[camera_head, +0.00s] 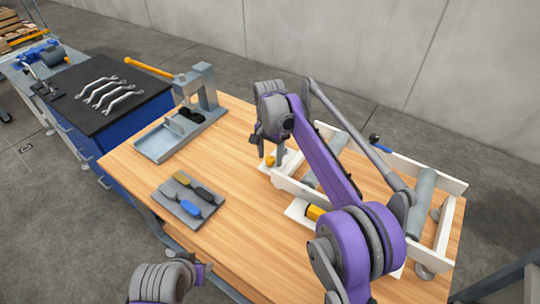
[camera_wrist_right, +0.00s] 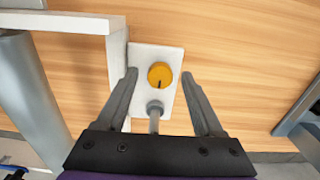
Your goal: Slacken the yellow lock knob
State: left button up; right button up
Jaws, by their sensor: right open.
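The yellow lock knob (camera_wrist_right: 160,75) is a round disc with a short dark mark, on a white plate (camera_wrist_right: 143,55) beside a white frame. A grey rod with a rounded end lies just below it in the right wrist view. My right gripper (camera_wrist_right: 160,82) is open, with one finger on each side of the knob and plate and clear gaps to the knob. In the head view my right gripper (camera_head: 272,158) points down at the near-left end of the roller frame, and the knob (camera_head: 271,161) shows partly there.
The white roller frame (camera_head: 452,186) with grey rollers stands on the wooden table (camera_head: 245,215). A grey tray with brushes (camera_head: 164,190) and a grey fixture (camera_head: 160,145) lie to the left. A blue cabinet with several wrenches (camera_head: 110,93) stands beyond. The table's middle is clear.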

grip_shut()
pick_arm(q)
jog(key=shift+r, duration=0.1)
pick_arm(e)
jog(key=shift+n, duration=0.3)
jog(key=n, duration=0.3)
jog(key=shift+r+p, duration=0.1)
jog(key=shift+p, duration=0.25)
jog(key=n, duration=0.9)
jog(key=shift+p, duration=0.4)
pick_arm(q)
jog(key=shift+w+r, duration=0.25)
jog(key=shift+r, duration=0.3)
jog(key=shift+w+r, duration=0.25)
jog(key=shift+r, duration=0.3)
pick_arm(e)
jog(key=shift+n, duration=2.1)
